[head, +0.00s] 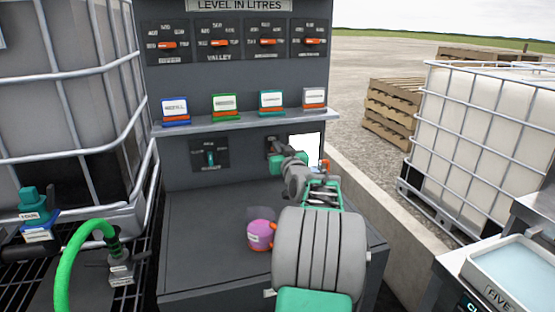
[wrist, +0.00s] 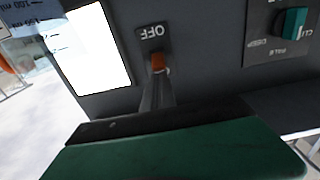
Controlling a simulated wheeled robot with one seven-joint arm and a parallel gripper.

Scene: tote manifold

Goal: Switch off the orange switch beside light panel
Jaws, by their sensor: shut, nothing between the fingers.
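The orange switch (wrist: 158,62) shows in the wrist view as a small orange tip on the dark panel, close to a plate marked OFF (wrist: 154,33) that appears upside down. The white light panel (wrist: 98,46) is beside it; in the head view the light panel (head: 307,149) is partly covered by my arm. My gripper (wrist: 157,82) is shut and empty, its fingertips right at the orange switch. I cannot tell whether they touch it, nor which way the switch is set. In the head view my gripper (head: 274,150) hides the switch.
A shelf (head: 240,119) with several small labelled cards runs above. A purple-pink round object (head: 260,235) sits on the ledge below. Caged tanks stand on both sides.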

